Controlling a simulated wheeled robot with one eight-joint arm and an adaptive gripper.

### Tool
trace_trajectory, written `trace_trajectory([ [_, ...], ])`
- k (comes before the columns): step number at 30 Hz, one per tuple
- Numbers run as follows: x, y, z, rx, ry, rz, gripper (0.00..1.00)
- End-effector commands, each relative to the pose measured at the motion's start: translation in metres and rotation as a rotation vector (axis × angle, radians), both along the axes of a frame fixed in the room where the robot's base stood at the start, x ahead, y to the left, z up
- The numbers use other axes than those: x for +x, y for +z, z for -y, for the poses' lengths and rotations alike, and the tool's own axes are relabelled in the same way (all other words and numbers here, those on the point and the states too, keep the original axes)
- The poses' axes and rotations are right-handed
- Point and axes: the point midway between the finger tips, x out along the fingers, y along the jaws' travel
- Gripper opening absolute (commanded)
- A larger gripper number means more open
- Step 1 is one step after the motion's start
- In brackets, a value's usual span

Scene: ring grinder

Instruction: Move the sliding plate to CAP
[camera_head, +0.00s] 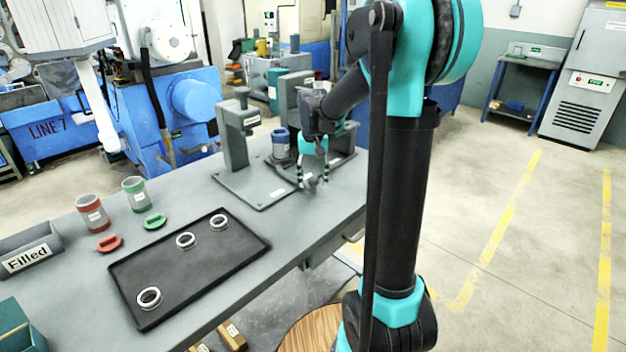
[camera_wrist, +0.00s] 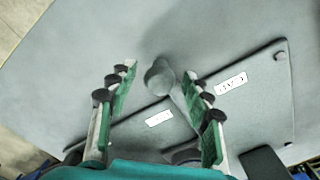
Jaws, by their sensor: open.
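A grey sliding plate (camera_wrist: 178,97) has a rounded knob (camera_wrist: 160,78) on its front end, in the wrist view. It lies by a flat grey base plate (camera_head: 233,187) that carries white labels; I cannot read their words. My gripper (camera_head: 313,181) points down at the bench near the front of the fixture. Its two green-padded fingers are apart, one on each side of the knob in the wrist view (camera_wrist: 159,75), and appear not to touch it. In the head view my gripper hides most of the knob.
Two grey upright fixtures (camera_head: 235,135) stand at the back of the bench (camera_head: 200,195). The bench's front edge is near my gripper.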

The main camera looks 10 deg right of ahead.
Motion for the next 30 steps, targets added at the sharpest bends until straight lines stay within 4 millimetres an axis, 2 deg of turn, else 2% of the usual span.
trace_trajectory([
  [2,0.000,0.000,0.000,0.000,0.000,0.000,0.44],
  [12,0.000,0.000,0.000,0.000,0.000,0.000,0.01],
  [20,0.000,0.000,0.000,0.000,0.000,0.000,0.00],
  [23,-0.004,0.000,-0.006,0.000,0.002,0.000,0.00],
  [30,-0.036,0.000,-0.051,0.001,0.007,0.000,0.00],
])
